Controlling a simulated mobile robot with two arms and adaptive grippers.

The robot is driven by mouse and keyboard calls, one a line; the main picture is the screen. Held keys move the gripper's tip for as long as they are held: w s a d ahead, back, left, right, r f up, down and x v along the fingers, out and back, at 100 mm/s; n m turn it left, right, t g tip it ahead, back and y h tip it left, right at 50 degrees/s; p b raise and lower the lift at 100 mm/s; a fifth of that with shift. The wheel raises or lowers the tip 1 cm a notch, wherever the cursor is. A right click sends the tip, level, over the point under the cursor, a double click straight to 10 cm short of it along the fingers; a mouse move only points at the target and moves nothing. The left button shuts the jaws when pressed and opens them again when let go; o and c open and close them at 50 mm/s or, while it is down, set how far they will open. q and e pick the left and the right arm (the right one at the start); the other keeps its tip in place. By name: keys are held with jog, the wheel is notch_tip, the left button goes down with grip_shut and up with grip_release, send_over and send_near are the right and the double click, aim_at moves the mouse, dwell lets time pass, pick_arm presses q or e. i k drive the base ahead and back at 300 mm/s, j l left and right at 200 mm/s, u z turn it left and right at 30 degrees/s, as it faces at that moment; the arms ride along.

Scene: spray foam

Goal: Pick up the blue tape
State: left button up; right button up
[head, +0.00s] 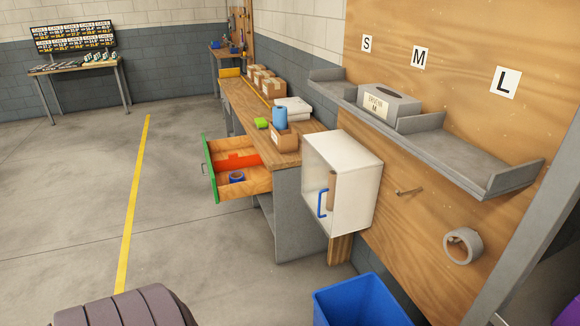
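The blue tape (237,177) is a small blue roll lying in the front part of an open wooden drawer (257,184). The drawer has a green front (210,169) with a handle and a red-orange piece (238,161) inside, behind the tape. The drawer sticks out to the left from under the workbench (290,155). Neither of my grippers is in view. A dark ribbed part at the bottom left seems to be mine.
A white cabinet (350,165) with a blue handle stands right of the drawer. A blue bin (362,302) is on the floor below. A grey shelf (460,160) and a grey tape roll (463,245) are on the wooden wall. The floor left of the drawer is clear.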

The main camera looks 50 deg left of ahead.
aim_at(236, 176)
jog(key=u, duration=2)
jog(key=i+j+z, duration=0.45)
jog(key=i+j, duration=0.5)
jog(key=i, duration=0.45)
jog(key=i+j+z, duration=0.4)
jog(key=i+j, duration=0.8)
jog(key=j, duration=0.2)
